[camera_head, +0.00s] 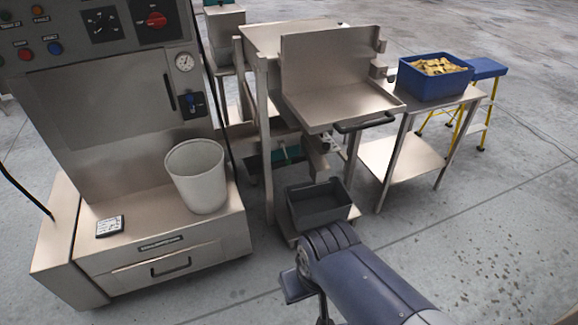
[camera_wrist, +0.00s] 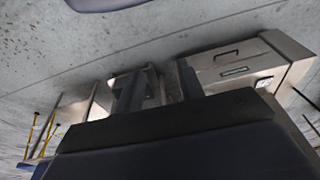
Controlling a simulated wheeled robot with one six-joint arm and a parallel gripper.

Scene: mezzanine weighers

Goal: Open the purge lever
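A small lever with a blue handle (camera_head: 191,99) sits on a dark plate on the front of the grey machine (camera_head: 110,105), below a round gauge (camera_head: 184,62). It looks roughly upright; I see no label naming it as the purge lever. My arm reaches up from the bottom of the head view, well to the right of and nearer than the lever; my gripper is hidden there. In the wrist view my gripper (camera_wrist: 160,88) shows two dark fingers apart, with nothing seen between them. The lever does not show in the wrist view.
A dark bin (camera_head: 322,207) lies low beyond my arm. A steel weigher stand (camera_head: 330,75) and a blue crate (camera_head: 409,83) are farther right. Floor at right is clear.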

